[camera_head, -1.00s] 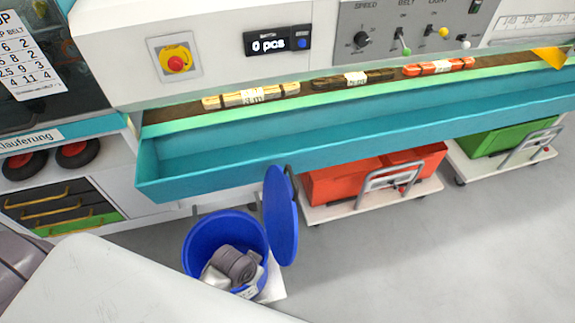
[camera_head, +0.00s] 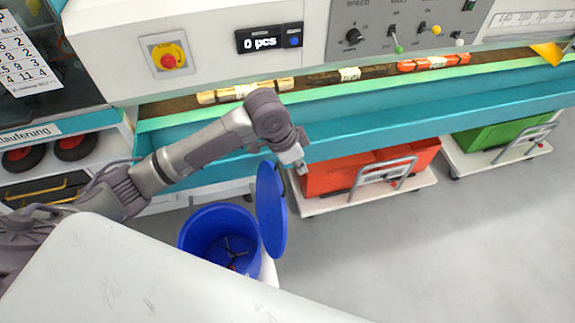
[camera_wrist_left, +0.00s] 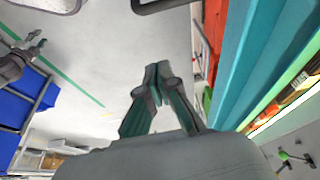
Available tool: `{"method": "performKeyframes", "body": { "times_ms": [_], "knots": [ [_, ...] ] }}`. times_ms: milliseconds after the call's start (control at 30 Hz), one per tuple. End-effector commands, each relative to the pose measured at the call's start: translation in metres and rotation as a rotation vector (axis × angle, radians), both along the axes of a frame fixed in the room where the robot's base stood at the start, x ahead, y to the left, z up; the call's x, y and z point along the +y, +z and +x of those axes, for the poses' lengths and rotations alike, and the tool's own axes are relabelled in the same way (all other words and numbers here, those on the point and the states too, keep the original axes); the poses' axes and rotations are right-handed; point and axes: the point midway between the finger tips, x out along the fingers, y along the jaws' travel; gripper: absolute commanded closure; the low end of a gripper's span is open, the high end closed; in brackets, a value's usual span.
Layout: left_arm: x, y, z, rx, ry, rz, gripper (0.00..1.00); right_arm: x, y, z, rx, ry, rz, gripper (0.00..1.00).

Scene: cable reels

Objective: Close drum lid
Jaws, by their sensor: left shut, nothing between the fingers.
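A round blue drum (camera_head: 195,238) stands on the floor in the head view, in front of the long teal bench. Its blue lid (camera_head: 271,212) is open and stands nearly upright at the drum's right rim. Small dark pieces, one with some red, lie at the bottom of the drum. My left arm reaches in from the left above the drum. My left gripper (camera_head: 298,166) is near the lid's upper edge; contact cannot be told. In the left wrist view its fingers (camera_wrist_left: 157,88) are shut with nothing between them.
The teal bench trough (camera_head: 370,135) runs behind the drum, with wrapped bundles (camera_head: 435,63) on its ledge. A cart with red crates (camera_head: 335,178) stands close right of the lid, and one with a green crate (camera_head: 490,137) further right. Grey floor (camera_head: 430,260) is clear at the right.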

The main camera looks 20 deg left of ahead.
Motion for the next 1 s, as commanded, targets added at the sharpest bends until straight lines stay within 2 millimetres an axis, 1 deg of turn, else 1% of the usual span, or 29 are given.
{"method": "performKeyframes", "body": {
  "times_ms": [33, 133, 233, 300, 367, 467, 833, 900, 1000],
  "knots": [
    [0.010, 0.014, 0.011, -0.001, -0.013, 0.024, 1.00, -0.001, 0.002, 0.001, 0.000, 0.000, -0.002, 0.63],
    [0.022, 0.029, 0.020, 0.013, -0.028, 0.048, 1.00, -0.002, 0.002, 0.002, -0.003, -0.001, -0.002, 0.63],
    [0.028, 0.036, 0.024, 0.022, -0.036, 0.057, 1.00, -0.003, 0.003, 0.002, -0.004, -0.001, -0.003, 0.63],
    [0.029, 0.035, 0.026, 0.026, -0.036, 0.059, 1.00, -0.003, 0.003, 0.002, -0.004, -0.001, -0.003, 0.63],
    [0.027, 0.030, 0.027, 0.027, -0.038, 0.059, 1.00, -0.003, 0.004, 0.003, -0.004, -0.001, -0.003, 0.63],
    [0.023, 0.016, 0.028, 0.029, -0.037, 0.059, 1.00, -0.003, 0.007, 0.003, -0.004, -0.001, -0.003, 0.63],
    [0.005, -0.058, 0.041, 0.028, -0.036, 0.058, 1.00, -0.002, 0.016, 0.003, -0.005, -0.001, -0.003, 0.63],
    [0.018, -0.054, 0.034, 0.026, -0.035, 0.061, 1.00, -0.002, 0.026, 0.003, -0.005, -0.001, -0.002, 0.63],
    [0.029, -0.054, 0.026, 0.024, -0.036, 0.060, 1.00, -0.002, 0.031, 0.004, -0.006, -0.001, -0.002, 0.63]
  ]
}}
